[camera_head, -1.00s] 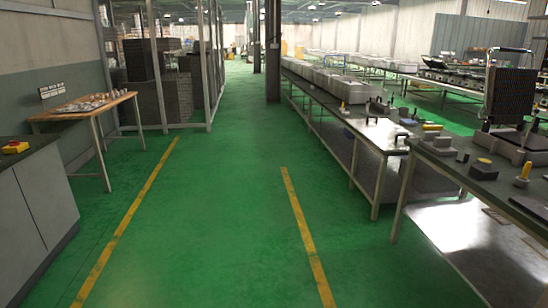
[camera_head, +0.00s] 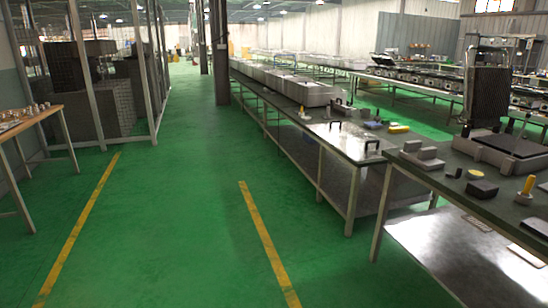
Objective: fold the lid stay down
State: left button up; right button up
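An open appliance with a raised, dark ribbed lid (camera_head: 487,97) stands on the dark workbench at the right. Its base (camera_head: 505,150) is a grey block with a dark flat plate, under the upright lid. A thin metal frame (camera_head: 505,38) shows above and behind the lid. I cannot make out a lid stay as a separate part. Neither of my grippers is in the head view.
The near workbench (camera_head: 440,190) also holds a grey block part (camera_head: 425,158), a dark box (camera_head: 482,189) and a yellow-handled tool (camera_head: 525,190). A long table (camera_head: 335,143) runs beyond it. A wooden table (camera_head: 28,122) stands at the left. The green floor (camera_head: 175,220) between the yellow lines is clear.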

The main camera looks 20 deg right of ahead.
aim_at(527, 116)
jog(key=i+z, duration=0.35)
jog(key=i, duration=0.15)
jog(key=i+j+z, duration=0.1)
jog(key=i+z, duration=0.25)
jog(key=i+l+z, duration=0.1)
jog(key=i+z, duration=0.8)
